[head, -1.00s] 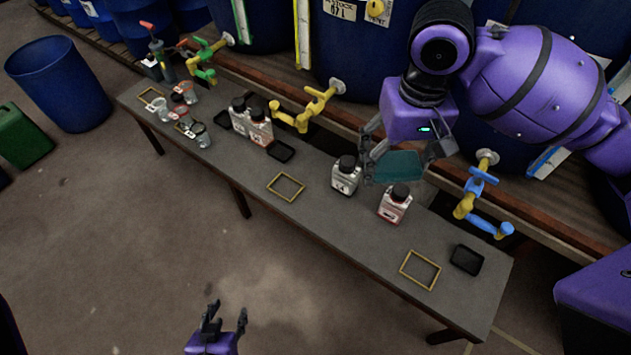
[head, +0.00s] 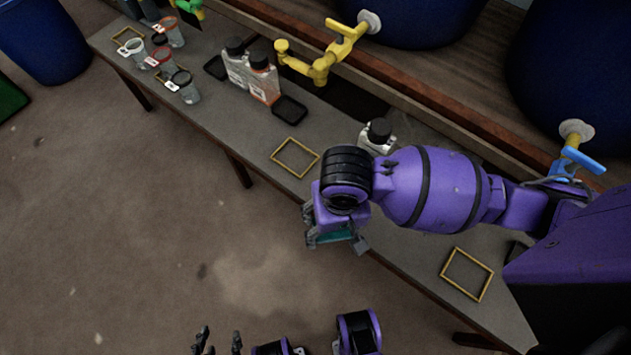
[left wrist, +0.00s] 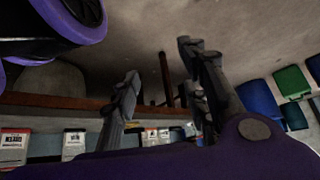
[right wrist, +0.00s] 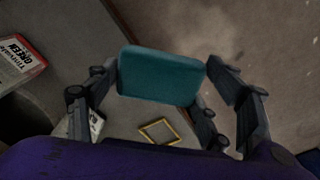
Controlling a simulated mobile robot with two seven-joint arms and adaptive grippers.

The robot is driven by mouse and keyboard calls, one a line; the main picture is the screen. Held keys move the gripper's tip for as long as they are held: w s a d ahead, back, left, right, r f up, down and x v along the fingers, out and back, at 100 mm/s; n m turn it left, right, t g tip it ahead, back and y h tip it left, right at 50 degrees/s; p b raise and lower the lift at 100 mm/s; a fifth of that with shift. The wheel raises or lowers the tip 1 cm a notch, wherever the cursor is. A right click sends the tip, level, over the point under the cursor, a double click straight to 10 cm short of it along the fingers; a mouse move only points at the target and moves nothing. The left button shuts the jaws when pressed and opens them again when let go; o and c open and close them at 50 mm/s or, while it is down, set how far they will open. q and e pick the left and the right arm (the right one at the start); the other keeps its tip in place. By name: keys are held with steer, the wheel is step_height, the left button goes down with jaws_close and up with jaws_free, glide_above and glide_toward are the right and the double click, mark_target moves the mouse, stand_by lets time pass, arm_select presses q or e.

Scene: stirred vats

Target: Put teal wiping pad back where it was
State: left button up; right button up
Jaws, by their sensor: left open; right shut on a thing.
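The teal wiping pad (right wrist: 160,75) is held between the fingers of my right gripper (right wrist: 162,82) in the right wrist view. In the head view my right gripper (head: 336,240) is near the bench's front edge, and only part of the pad (head: 330,237) shows beneath it. My left gripper (head: 218,341) is open and empty, low in the head view and in front of the bench. Its spread fingers (left wrist: 163,72) also show in the left wrist view.
The grey bench (head: 240,140) carries empty yellow frames (head: 295,157) (head: 467,274), black trays (head: 289,109), bottles (head: 264,80) and several beakers (head: 184,86). A white bottle (head: 377,137) stands behind my right arm. Yellow (head: 322,62) and blue (head: 575,160) taps overhang the back.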

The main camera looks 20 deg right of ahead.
steer(key=w+d+f+b, duration=0.1)
steer(key=w+f, duration=0.1)
steer(key=w, duration=0.2)
steer(key=w+d+f+b, duration=0.1)
steer(key=w+f, duration=0.2)
steer(key=w, duration=0.1)
steer(key=w+d+f+b, duration=0.1)
steer(key=w+f, duration=0.2)
steer(key=w, duration=0.1)
steer(key=shift+w+d+f+b, duration=0.15)
steer(key=shift+w+d+b, duration=0.05)
steer(key=shift+w+b, duration=0.2)
steer(key=shift+w+d+f, duration=0.1)
steer(key=shift+w+f, duration=0.2)
steer(key=shift+f, duration=0.05)
steer(key=f, duration=0.1)
steer(key=f+b, duration=0.1)
steer(key=f, duration=0.1)
steer(key=shift+w+d+f, duration=0.1)
steer(key=shift+w, duration=0.2)
steer(key=shift+f+b, duration=0.3)
arm_select(q)
steer(key=shift+g, duration=0.4)
steer(key=s+f, duration=0.2)
steer(key=f, duration=0.1)
steer(key=s+f, duration=0.1)
steer(key=shift+s+a+f, duration=0.2)
steer(key=shift+a+f, duration=0.15)
